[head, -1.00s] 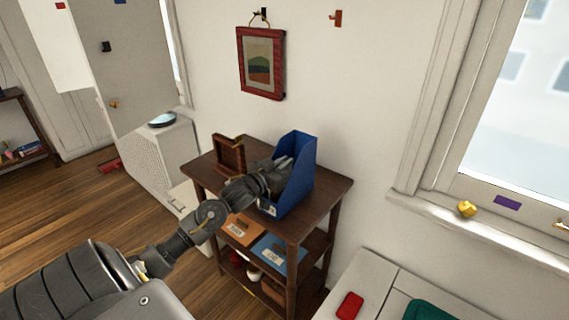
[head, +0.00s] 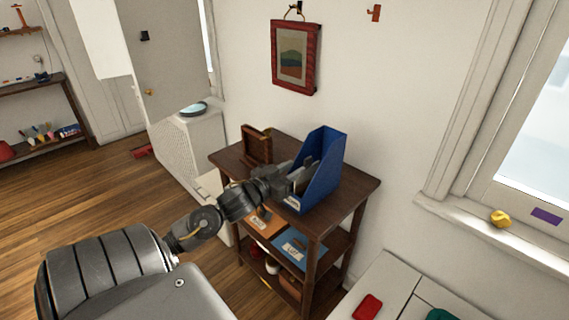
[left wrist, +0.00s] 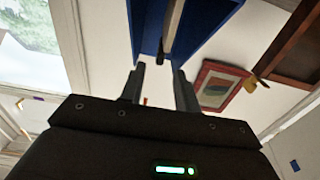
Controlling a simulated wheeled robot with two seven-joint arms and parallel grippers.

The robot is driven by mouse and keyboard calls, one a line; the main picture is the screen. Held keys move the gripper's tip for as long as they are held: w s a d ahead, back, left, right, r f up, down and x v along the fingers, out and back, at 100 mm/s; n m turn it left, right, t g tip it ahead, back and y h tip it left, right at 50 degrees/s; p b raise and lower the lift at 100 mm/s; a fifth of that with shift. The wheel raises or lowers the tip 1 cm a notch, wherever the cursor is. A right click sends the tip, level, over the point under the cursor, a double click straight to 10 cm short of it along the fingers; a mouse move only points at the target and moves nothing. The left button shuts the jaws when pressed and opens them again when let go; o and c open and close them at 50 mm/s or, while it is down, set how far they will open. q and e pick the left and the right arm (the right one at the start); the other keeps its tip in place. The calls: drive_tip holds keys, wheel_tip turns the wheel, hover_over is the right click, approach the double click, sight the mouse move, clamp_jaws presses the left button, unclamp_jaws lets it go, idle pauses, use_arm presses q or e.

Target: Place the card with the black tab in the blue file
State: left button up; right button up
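The blue file (head: 325,175) stands upright on top of the dark wooden shelf unit (head: 360,183). It also shows in the left wrist view (left wrist: 215,18), above the fingers. My left gripper (head: 297,180) is at the file's open left side. In the left wrist view its two fingers (left wrist: 160,82) are apart, with wall showing between them. A thin grey-brown edge (left wrist: 172,22), apparently a card seen edge-on, is inside the file just beyond the fingertips. My right gripper is not in view.
A brown wooden holder (head: 257,145) stands at the back left of the shelf top. A red-framed picture (head: 295,57) hangs above. An orange folder (head: 262,222) and a blue folder (head: 298,248) lie on the shelf below. A white surface with a red object (head: 367,307) is at lower right.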

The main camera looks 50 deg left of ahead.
use_arm(q)
drive_tip(key=s, duration=0.3)
drive_tip(key=shift+s, duration=0.1)
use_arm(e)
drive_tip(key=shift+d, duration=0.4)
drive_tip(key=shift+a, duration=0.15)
